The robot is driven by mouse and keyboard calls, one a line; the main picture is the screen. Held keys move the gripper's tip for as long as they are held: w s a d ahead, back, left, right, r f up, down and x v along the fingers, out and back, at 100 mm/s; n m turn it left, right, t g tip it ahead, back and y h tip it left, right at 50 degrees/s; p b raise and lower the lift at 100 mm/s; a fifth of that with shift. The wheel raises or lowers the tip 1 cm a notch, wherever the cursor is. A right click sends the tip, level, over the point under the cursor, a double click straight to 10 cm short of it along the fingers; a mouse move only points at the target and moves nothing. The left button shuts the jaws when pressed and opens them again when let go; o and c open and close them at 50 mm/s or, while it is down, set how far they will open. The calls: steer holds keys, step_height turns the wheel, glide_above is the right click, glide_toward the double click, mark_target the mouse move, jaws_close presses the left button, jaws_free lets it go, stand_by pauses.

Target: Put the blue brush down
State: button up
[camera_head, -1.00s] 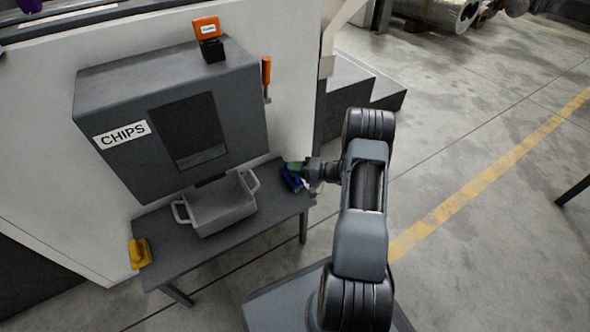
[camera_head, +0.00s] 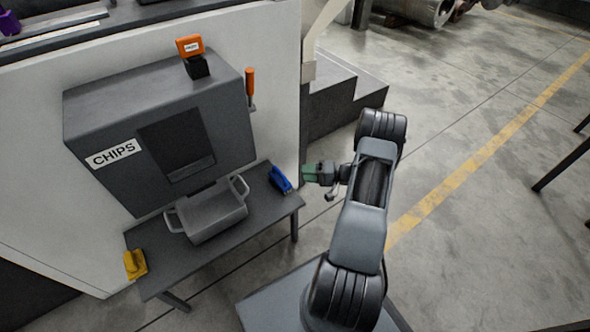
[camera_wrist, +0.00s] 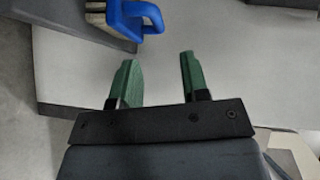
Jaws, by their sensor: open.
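The blue brush (camera_head: 280,179) rests on the right end of the dark grey table (camera_head: 262,222), near its right edge. In the wrist view the brush (camera_wrist: 135,16) shows at the top, with its blue handle and pale bristles partly cut off by the frame. My gripper (camera_head: 306,174) is just right of the brush in the head view, apart from it. In the wrist view the green fingers of my gripper (camera_wrist: 158,72) are spread, with nothing between them.
A grey bin (camera_head: 212,218) with two handles stands mid-table. A yellow brush (camera_head: 135,264) lies at the table's left end. The grey CHIPS box (camera_head: 160,130) rises behind, with an orange-handled tool (camera_head: 250,85) at its side. Open floor lies to the right.

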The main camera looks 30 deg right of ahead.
steer(key=w+d+r+n+t+h, duration=0.2)
steer(key=w+r+h, duration=0.75)
steer(key=r, duration=0.25)
steer(key=s+a+r+g+h, duration=0.2)
steer(key=a+r+h, duration=0.1)
steer(key=r+h, duration=0.3)
steer(key=s+a+r+n+g+y, duration=0.1)
steer(key=s+a+g, duration=0.3)
steer(key=s+a, duration=0.4)
steer(key=s+a+r+n+g+y, duration=0.1)
steer(key=s+a+r+n+g, duration=0.2)
steer(key=s+a, duration=0.5)
steer(key=s, duration=0.7)
steer(key=shift+s+a+r+g+y, duration=0.25)
steer(key=shift+a+r+g+y, duration=0.1)
steer(key=shift+a+r+g, duration=0.05)
steer(key=shift+p, duration=0.3)
